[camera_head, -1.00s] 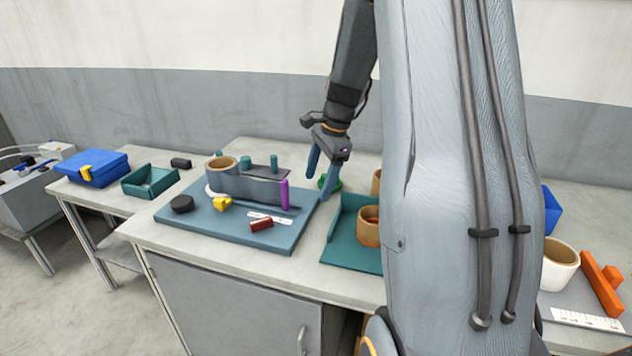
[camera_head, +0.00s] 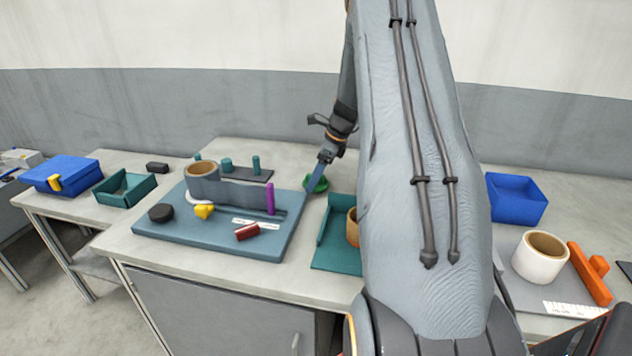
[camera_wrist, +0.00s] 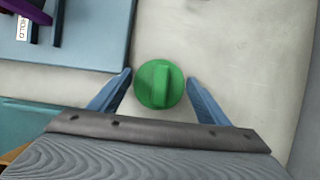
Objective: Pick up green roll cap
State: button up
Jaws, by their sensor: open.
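The green roll cap (camera_wrist: 150,84) is a round disc with a raised grip bar across its top. It lies on the pale worktop, and in the head view the cap (camera_head: 321,184) shows just right of the blue board's far corner. My gripper (camera_wrist: 158,80) is open, with one blue finger on each side of the cap in the wrist view. Clear gaps show between the fingers and the cap. In the head view my gripper (camera_head: 313,187) points down at the cap and partly covers it. The height of the fingertips over the worktop is hard to tell.
The blue board (camera_head: 160,228) with a tape roll (camera_head: 201,170) and purple stick (camera_head: 270,199) is left of the cap. A teal tray (camera_head: 335,259) stands nearer, with a brown roll. A blue bin (camera_head: 515,198) and white roll (camera_head: 540,258) are right of my arm.

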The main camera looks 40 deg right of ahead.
jog(key=shift+f, duration=0.25)
jog(key=shift+w, duration=0.1)
jog(key=c, duration=0.7)
